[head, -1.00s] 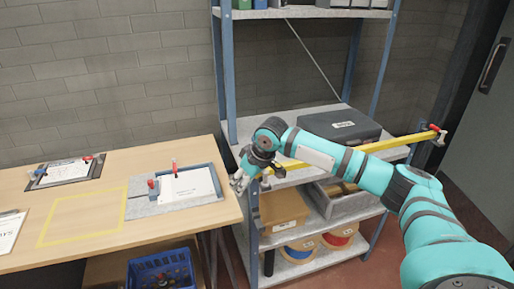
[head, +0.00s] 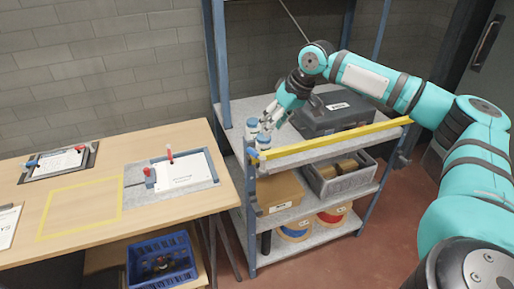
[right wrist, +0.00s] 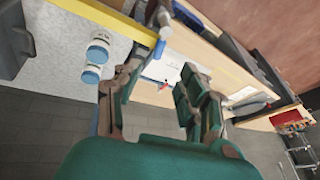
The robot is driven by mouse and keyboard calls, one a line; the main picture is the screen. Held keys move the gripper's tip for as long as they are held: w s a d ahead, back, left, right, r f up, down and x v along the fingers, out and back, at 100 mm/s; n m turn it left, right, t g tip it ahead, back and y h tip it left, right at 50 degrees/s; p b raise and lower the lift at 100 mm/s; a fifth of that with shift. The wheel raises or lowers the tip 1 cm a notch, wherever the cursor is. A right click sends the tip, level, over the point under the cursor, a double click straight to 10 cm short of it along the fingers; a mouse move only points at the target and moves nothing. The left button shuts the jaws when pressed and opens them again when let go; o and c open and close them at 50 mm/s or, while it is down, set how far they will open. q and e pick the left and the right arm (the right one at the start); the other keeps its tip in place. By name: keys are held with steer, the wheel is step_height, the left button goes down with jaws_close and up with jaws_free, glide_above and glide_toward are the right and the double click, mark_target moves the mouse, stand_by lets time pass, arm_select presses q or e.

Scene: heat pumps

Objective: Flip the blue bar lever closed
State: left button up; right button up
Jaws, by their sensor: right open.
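The yellow bar (head: 330,141) runs across the front of the shelf. Its blue lever (head: 253,157) is at the bar's left end, by the front left post. It looks small, and I cannot tell its exact angle. In the right wrist view the blue lever (right wrist: 158,50) shows at the end of the yellow bar, beyond my fingers. My right gripper (head: 270,118) is open and empty, above the shelf and above the lever, apart from it. It also shows in the right wrist view (right wrist: 163,64). My left gripper is not in view.
Two white jars with blue lids (head: 264,141) stand on the shelf close to the lever and my fingers. A dark case (head: 332,113) lies behind the bar. The wooden table (head: 150,220) on the left holds clamp boards.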

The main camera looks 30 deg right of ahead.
steer(key=p+x, duration=0.2)
steer(key=x, duration=1)
steer(key=shift+r, duration=0.1)
jaws_close()
